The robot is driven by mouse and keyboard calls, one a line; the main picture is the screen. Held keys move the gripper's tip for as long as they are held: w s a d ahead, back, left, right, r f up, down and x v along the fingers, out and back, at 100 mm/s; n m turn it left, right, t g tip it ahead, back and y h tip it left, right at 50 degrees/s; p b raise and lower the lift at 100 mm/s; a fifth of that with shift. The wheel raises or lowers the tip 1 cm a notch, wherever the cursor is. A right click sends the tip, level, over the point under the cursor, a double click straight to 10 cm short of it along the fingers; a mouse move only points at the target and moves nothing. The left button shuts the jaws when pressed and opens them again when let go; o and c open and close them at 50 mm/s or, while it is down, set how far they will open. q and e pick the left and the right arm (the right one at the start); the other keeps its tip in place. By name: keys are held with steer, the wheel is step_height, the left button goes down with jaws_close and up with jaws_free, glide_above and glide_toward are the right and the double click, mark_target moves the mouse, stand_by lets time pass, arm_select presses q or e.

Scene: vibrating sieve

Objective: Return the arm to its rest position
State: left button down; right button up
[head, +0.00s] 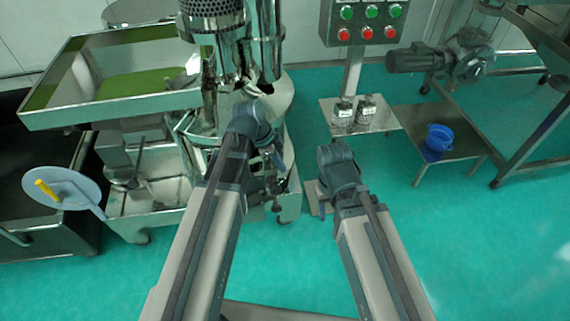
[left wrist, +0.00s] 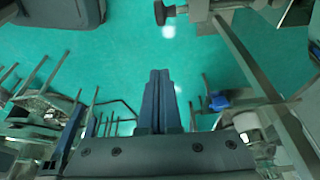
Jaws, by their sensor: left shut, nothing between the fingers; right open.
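My left arm (head: 212,215) reaches forward from the bottom of the head view, its wrist bent in front of the steel sieve machine. My left gripper (head: 279,160) is small and partly hidden there. In the left wrist view its fingers (left wrist: 160,75) are together with nothing between them, above green floor. My right arm (head: 375,245) also reaches forward, its wrist bent below the control box stand. My right gripper (head: 322,210) hangs there, mostly hidden by its wrist; it is open, and I see nothing held.
The steel sieve machine (head: 215,60) stands close to my left arm. A control box (head: 362,22) with green and red buttons stands over a shelf (head: 385,122) with two jars. A blue bucket (head: 437,140) is on a low table at right. Green floor (head: 470,250) is clear at lower right.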

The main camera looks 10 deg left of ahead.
arm_select(q)
steer(key=shift+a+r, duration=0.15)
steer(key=shift+r, duration=0.25)
arm_select(e)
steer(key=shift+r, duration=0.4)
arm_select(q)
steer(key=s+d+r+n+g+y+p, duration=0.1)
steer(key=s+d+n+y, duration=0.3)
steer(key=s+n, duration=0.7)
steer(key=shift+s+d+r+y+p, duration=0.25)
steer(key=shift+s+y+p, duration=0.25)
steer(key=shift+s+p, duration=0.55)
arm_select(e)
steer(key=shift+r, duration=1.3)
arm_select(q)
steer(key=shift+s, duration=0.15)
